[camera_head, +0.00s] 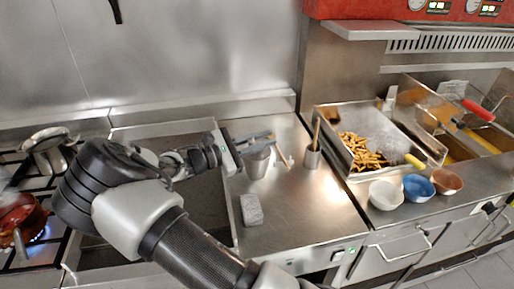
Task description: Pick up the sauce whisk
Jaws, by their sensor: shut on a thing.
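My gripper (268,141) is at the end of my arm, which reaches across from the lower middle. Its fingers point right, just above a grey metal cup (257,166) on the steel counter. The fingers are shut on a thin tan handle (281,154) that slants down to the right of the cup. I take it for the sauce whisk. The wire end cannot be made out, and the fingers hide part of the handle.
A metal holder (312,157) with a wooden-handled tool stands to the right. Beyond are a fries tray (347,172) and bowls, white (386,196), blue (418,188) and brown (447,181). A grey block (251,210) lies nearer. A lit burner (42,236) is at left.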

